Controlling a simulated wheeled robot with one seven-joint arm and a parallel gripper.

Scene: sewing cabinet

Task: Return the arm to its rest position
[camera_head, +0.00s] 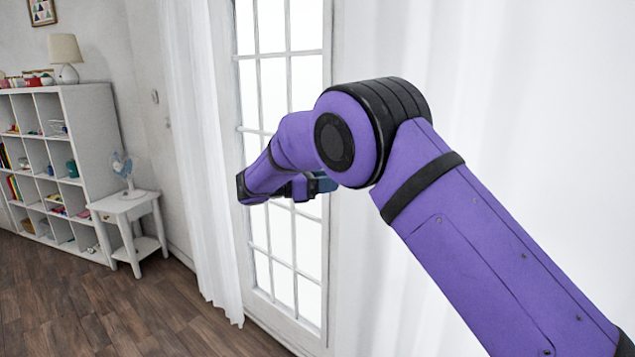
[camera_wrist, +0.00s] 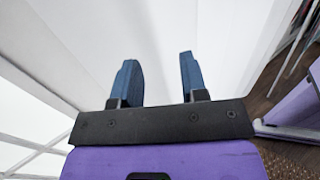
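My purple arm reaches up from the lower right and bends at a black-banded joint in the head view. Its far end lies in front of the glazed door (camera_head: 285,120). My gripper (camera_wrist: 158,78) shows in the wrist view with two blue fingers apart and nothing between them. In the head view it is mostly hidden behind my arm, and only a bit of blue shows by the elbow. White surfaces lie beyond the fingers in the wrist view.
White curtains (camera_head: 200,150) hang beside the door, and another curtain (camera_head: 520,100) fills the right. A white side table (camera_head: 128,205) with a small fan (camera_head: 122,170) and a cubby shelf (camera_head: 95,130) with a lamp (camera_head: 65,55) stand left. The wooden floor (camera_head: 120,310) at lower left is clear.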

